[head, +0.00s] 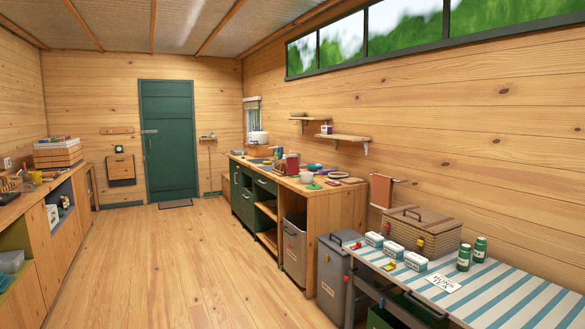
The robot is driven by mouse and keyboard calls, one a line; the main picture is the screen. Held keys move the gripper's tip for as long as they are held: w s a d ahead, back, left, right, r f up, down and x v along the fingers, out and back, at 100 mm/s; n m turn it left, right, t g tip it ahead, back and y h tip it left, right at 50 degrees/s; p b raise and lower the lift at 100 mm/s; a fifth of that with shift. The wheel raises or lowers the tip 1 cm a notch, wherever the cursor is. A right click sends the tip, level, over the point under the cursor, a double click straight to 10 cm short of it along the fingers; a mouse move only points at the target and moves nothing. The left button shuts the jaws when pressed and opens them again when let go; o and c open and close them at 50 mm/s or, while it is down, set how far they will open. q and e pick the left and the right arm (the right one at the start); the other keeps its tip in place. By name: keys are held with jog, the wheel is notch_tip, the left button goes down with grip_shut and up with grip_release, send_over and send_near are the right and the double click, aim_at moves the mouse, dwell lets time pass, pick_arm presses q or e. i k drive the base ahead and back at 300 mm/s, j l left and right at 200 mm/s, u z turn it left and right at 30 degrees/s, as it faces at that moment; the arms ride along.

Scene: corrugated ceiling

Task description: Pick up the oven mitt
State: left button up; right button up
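I cannot make out an oven mitt for certain. The wooden counter (336,199) along the right wall carries many small items, among them an upright red thing (292,164) whose kind is too small to tell. An orange-brown cloth (381,190) hangs from a rail on the right wall, and it looks like a towel. Neither of my grippers is in view.
A striped table (505,295) at the front right holds a wicker basket (420,232), two green cans and several small boxes. Grey bins stand beside it. A low cabinet (62,250) lines the left wall. The floor (165,265) between is clear to the green door (169,140).

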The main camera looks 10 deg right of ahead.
aim_at(292, 167)
jog(key=i+u, duration=0.2)
jog(key=i, duration=4.95)
jog(key=i+j+z, duration=0.1)
jog(key=i, duration=0.65)
jog(key=i+j+z, duration=0.1)
jog(key=i, duration=0.65)
